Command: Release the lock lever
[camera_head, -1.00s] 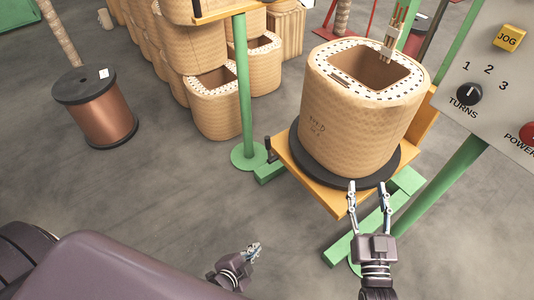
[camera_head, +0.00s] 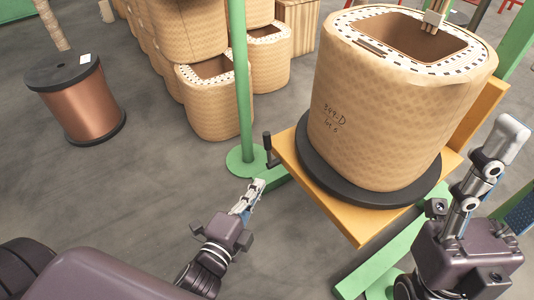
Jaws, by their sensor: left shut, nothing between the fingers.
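A small black upright lever (camera_head: 267,146), which looks like the lock lever, stands at the left corner of the orange platform (camera_head: 355,227). My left gripper (camera_head: 254,190) is shut and empty. In the picture it lies just below the lever, apart from it, with its fingertips pointing up toward it. My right gripper (camera_head: 500,145) is raised at the right edge, to the right of the platform. It is seen from the side with its fingers overlapping, so its opening is unclear.
A large tan coil (camera_head: 385,115) stands on a black disc (camera_head: 318,180) on the platform. A green post (camera_head: 243,90) rises left of the lever. Stacked coils (camera_head: 210,100) and a copper spool (camera_head: 80,100) stand behind on the left. Grey floor is free at left.

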